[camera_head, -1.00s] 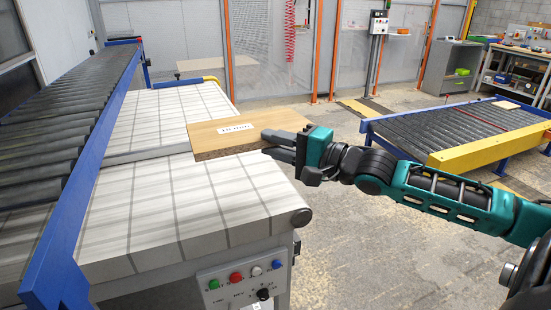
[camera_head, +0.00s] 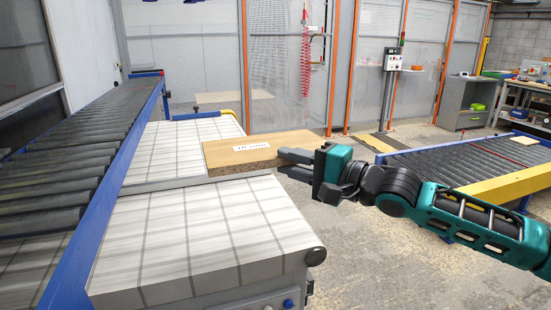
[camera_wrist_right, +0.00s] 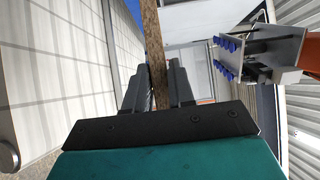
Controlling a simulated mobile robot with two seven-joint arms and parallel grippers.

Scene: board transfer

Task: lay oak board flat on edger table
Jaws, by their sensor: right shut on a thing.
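The oak board (camera_head: 255,152) is a flat, light-brown panel with a white label on its top face and a dark, rough near edge. It looks level, with its left part over the edger table (camera_head: 195,235), which has a pale checked top. Its right part sticks out past the table's right side. I cannot tell whether it touches the top. My right gripper (camera_head: 290,163) is shut on the board's right end. In the right wrist view the board (camera_wrist_right: 154,45) shows edge-on between the two fingers (camera_wrist_right: 158,88). My left gripper is not in view.
A blue-framed roller conveyor (camera_head: 75,165) runs along the table's left side. Another roller conveyor (camera_head: 455,158) with a yellow beam (camera_head: 505,184) stands at the right. A fence with orange posts (camera_head: 333,65) is behind. Grey floor is clear between the table and right conveyor.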

